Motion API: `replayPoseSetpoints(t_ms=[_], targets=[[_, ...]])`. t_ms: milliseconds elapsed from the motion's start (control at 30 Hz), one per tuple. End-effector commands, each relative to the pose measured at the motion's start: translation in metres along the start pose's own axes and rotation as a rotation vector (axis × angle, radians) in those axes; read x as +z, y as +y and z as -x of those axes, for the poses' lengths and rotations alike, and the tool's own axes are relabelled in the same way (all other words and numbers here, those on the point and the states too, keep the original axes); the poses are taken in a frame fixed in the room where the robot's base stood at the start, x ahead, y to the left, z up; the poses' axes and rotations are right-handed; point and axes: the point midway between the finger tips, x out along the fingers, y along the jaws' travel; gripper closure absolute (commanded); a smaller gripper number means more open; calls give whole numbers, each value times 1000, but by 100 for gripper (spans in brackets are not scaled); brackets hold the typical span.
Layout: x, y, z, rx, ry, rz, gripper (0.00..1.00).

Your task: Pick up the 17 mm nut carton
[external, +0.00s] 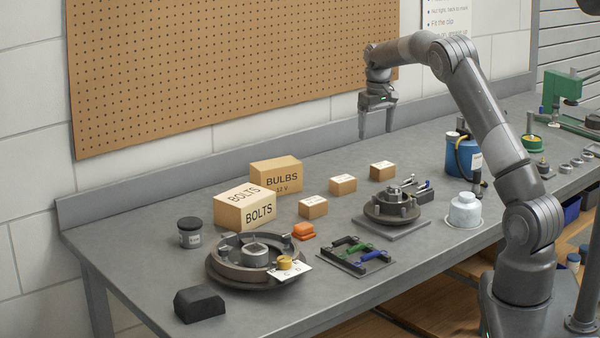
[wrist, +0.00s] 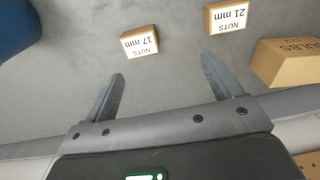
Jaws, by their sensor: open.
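The 17 mm nut carton (wrist: 139,42) is a small tan box with a white label on top, just beyond the left fingertip in the wrist view. In the external view it appears to be the small carton farthest right (external: 382,170), though its label is too small to read there. My gripper (external: 376,133) is open and empty, fingers pointing down, above the bench on the wall side of the carton. Its spread fingers (wrist: 163,70) also show in the wrist view, with bare bench between them. Nothing hides the carton.
The similar 21 mm nut carton (wrist: 228,17) and the BULBS box (wrist: 288,62) stand to the right in the wrist view. A blue canister (external: 463,153) stands right of the cartons in the external view. A hub on a plate (external: 392,207) sits in front. The pegboard wall (external: 230,65) is behind.

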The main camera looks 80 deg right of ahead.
Motion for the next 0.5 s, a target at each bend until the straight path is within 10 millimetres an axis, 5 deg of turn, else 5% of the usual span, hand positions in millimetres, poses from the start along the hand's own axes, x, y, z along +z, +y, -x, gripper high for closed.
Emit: replayPoseSetpoints(t_ms=[200, 500], targets=[[-7, 32, -25, 9, -23, -27, 15], [-6, 34, -69, 8, -26, -27, 15]])
